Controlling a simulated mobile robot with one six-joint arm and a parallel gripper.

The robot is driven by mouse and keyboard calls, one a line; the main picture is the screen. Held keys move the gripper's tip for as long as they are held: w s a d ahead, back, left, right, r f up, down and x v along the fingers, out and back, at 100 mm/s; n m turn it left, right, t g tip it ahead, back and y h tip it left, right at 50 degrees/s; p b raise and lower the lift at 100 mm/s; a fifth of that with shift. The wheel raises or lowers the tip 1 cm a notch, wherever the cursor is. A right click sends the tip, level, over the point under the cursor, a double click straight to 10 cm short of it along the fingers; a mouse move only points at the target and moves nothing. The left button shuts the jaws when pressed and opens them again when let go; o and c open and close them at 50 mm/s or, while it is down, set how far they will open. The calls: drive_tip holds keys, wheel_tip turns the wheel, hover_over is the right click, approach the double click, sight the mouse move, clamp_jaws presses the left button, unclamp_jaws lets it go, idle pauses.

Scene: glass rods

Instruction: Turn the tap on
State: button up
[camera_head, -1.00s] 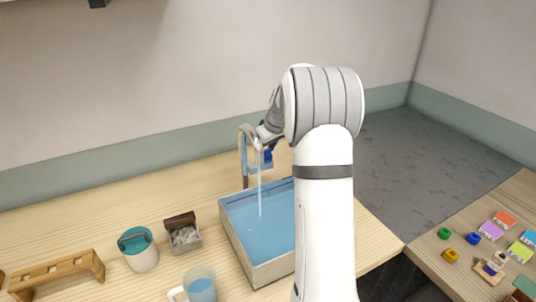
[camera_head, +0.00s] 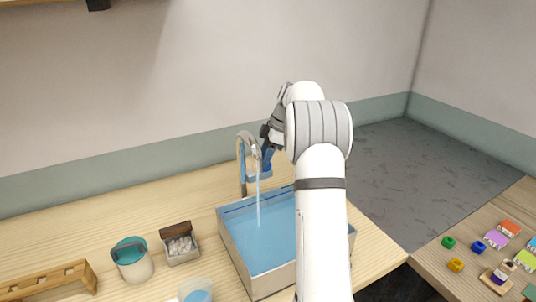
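The silver tap (camera_head: 241,165) stands at the back edge of a sink basin (camera_head: 237,250). A thin stream of water (camera_head: 258,207) falls from its spout into the basin, which holds blue water (camera_head: 265,238). My gripper (camera_head: 266,165) is beside the tap's spout, on its right, near a blue part (camera_head: 266,172) there. The fingers are small and partly hidden, so I cannot tell whether they touch the tap or are open. My white arm hides the basin's right side.
Left of the basin are a small box of pale pieces (camera_head: 180,245), a teal-lidded pot (camera_head: 131,262), a cup of blue liquid (camera_head: 197,291) and a wooden rack (camera_head: 45,281). A second table (camera_head: 440,250) at right holds several small coloured items.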

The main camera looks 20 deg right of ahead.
drive_tip(key=shift+w+r+n+g+p, duration=0.15)
drive_tip(key=shift+n+g+p, duration=0.6)
drive_tip(key=shift+n, duration=1.15)
drive_tip(key=o, duration=1)
drive_tip(key=v, duration=0.7)
drive_tip(key=shift+d+r, duration=0.25)
drive_tip(key=shift+f, duration=0.1)
